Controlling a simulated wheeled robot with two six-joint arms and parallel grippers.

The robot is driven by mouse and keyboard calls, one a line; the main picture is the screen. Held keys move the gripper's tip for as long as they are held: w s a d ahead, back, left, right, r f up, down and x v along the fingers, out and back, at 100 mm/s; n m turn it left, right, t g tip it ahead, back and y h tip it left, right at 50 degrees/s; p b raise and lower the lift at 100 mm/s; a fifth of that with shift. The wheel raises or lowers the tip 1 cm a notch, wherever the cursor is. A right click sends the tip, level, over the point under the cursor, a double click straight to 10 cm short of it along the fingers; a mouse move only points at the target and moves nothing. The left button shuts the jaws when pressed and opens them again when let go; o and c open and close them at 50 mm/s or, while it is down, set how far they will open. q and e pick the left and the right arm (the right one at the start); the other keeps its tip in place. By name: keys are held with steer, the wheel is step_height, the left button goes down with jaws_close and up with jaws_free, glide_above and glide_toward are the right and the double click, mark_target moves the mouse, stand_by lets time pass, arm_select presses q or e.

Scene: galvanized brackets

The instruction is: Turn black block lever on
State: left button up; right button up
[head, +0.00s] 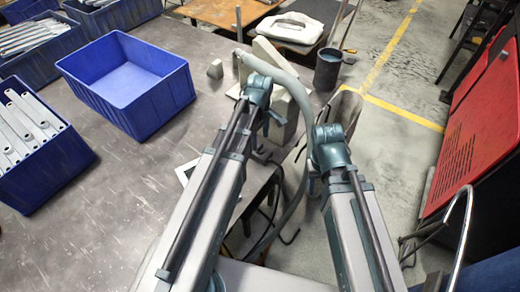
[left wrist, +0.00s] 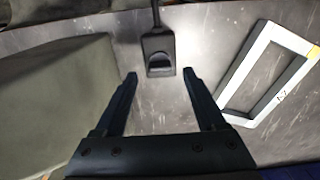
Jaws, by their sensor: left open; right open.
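The black block (left wrist: 158,52) shows in the left wrist view, upper middle, on the grey metal tabletop. It has a dark rounded lever or switch in a recess on its face, and a black cable leaves its top edge. I cannot tell the lever's position. My left gripper (left wrist: 160,77) is open and empty, its fingertips spread on either side just below the block in the picture, apart from it. In the head view my left arm hides the block and the left gripper's jaws. My right gripper's jaws cannot be made out in the head view.
A white-grey rectangular frame (left wrist: 268,72) lies right of the block. A large grey-green body (left wrist: 55,95) stands close on the left. In the head view, an empty blue crate (head: 150,107) and a crate of galvanized brackets (head: 52,175) stand left; a dark cup (head: 328,70) is at the back.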

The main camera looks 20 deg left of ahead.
mark_target(260, 148)
arm_select(q)
steer(key=shift+f+b, duration=0.9)
steer(key=shift+f, duration=0.6)
arm_select(e)
step_height(260, 148, down, 3)
steer(key=shift+r, duration=0.1)
arm_select(q)
steer(key=shift+r, duration=0.1)
jaws_close()
